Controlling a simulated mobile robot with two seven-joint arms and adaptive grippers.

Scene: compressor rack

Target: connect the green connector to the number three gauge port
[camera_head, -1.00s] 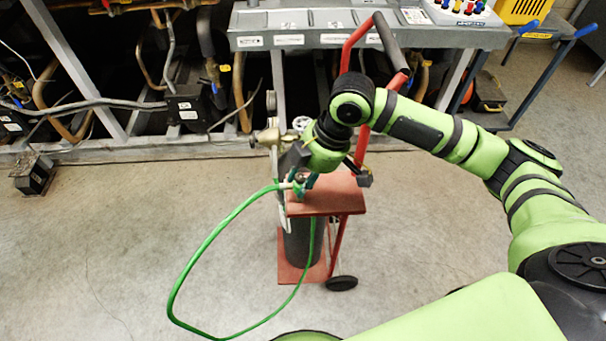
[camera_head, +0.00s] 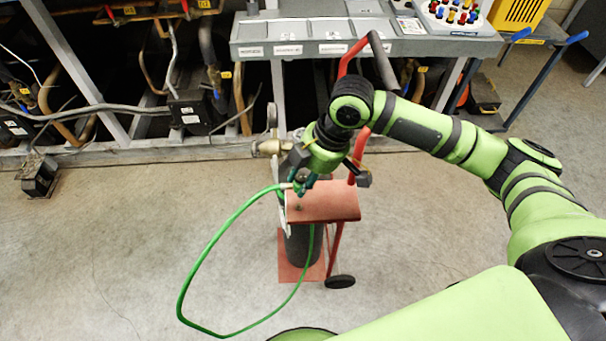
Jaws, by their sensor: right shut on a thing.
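My right gripper (camera_head: 302,184) is shut on the green connector (camera_head: 299,188) at the end of a green hose (camera_head: 207,258). It holds the connector just above the red tray (camera_head: 338,205) of a hand cart, near the tray's left side. The fingers hide much of the connector. The hose loops left and down to the floor area, then back up towards the cart. I cannot make out the number three gauge port in this view. My left gripper is not in view.
The rack's lower rail (camera_head: 150,153) runs left.

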